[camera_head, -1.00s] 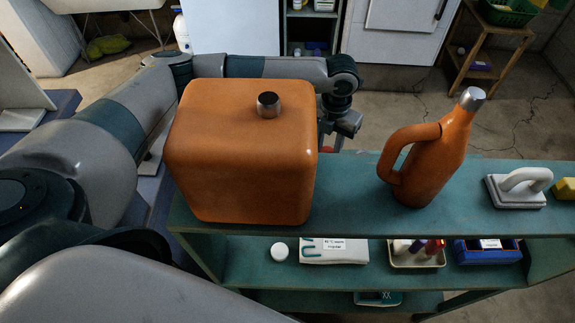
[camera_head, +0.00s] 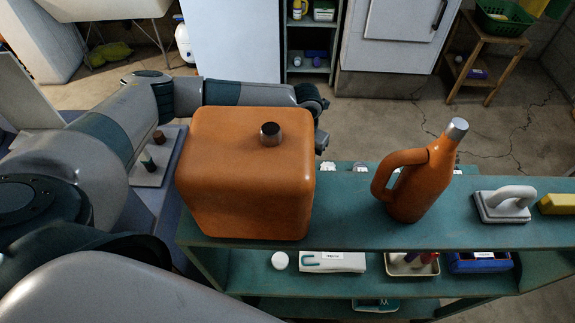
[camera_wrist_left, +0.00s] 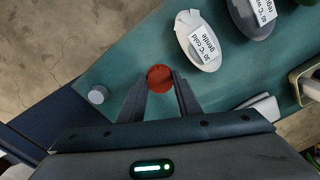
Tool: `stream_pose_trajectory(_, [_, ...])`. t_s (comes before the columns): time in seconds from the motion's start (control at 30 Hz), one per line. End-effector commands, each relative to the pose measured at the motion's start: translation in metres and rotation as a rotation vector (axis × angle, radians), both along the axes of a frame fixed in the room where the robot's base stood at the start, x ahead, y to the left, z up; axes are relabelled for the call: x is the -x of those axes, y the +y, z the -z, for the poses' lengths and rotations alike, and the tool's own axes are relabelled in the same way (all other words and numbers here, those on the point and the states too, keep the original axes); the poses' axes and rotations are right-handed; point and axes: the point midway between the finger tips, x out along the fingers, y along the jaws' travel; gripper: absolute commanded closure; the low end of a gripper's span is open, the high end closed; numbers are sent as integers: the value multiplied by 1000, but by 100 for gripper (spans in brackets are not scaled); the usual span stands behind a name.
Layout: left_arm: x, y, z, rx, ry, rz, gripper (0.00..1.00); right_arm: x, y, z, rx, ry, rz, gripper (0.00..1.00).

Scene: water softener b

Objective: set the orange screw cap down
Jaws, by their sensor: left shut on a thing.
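The orange screw cap (camera_wrist_left: 159,78) looks red-orange and round in the left wrist view. My left gripper (camera_wrist_left: 161,82) is shut on it, with one finger on each side. The cap is over the teal shelf top (camera_wrist_left: 128,78); I cannot tell whether it touches it. In the head view my left arm reaches behind the big orange container (camera_head: 245,185), which hides the gripper's fingers and the cap. My right gripper is in neither view.
An orange jug (camera_head: 420,182) and a grey-handled block (camera_head: 503,205) stand on the shelf in the head view.

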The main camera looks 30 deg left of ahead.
Motion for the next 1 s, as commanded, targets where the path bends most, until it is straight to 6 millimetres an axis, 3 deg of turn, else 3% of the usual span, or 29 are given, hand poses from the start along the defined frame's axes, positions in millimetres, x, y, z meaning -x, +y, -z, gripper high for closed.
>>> stream_pose_trajectory(0.1, [3,23,9,-2,3,-4,99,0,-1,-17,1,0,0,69])
stream_pose_trajectory(0.3, [4,43,24,0,1,-1,99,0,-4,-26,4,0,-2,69])
stream_pose_trajectory(0.77, [4,45,29,1,1,1,99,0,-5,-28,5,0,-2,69])
stream_pose_trajectory(1.0, [4,45,51,0,2,-1,99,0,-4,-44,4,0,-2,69])
